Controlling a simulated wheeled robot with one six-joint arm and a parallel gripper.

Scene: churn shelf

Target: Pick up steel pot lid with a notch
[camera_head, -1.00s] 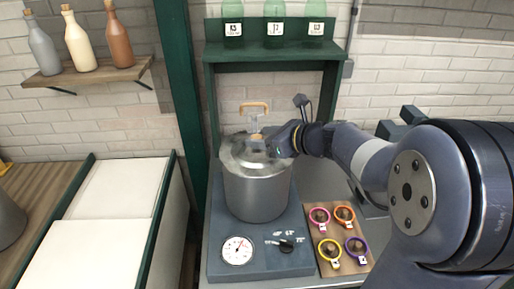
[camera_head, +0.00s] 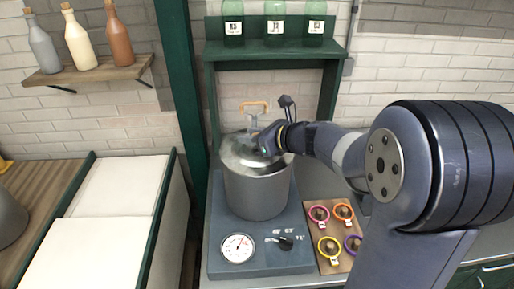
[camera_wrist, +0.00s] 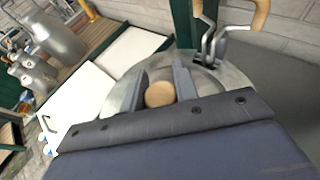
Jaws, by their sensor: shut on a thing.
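The steel pot lid (camera_head: 236,151) sits on top of the grey pot (camera_head: 257,193) in the head view. Its round wooden knob (camera_wrist: 160,94) and part of the steel disc (camera_wrist: 121,97) show in the wrist view. My gripper (camera_wrist: 160,88) is shut on the knob, with one finger on each side of it. In the head view my gripper (camera_head: 266,143) reaches the lid from the right and hides part of it.
A metal tool with a wooden handle (camera_head: 255,106) stands up behind the lid, close to my gripper. The green shelf frame (camera_head: 275,53) rises behind the pot. A board (camera_head: 328,235) with several colored rings lies to the right. White panels (camera_head: 117,188) lie left.

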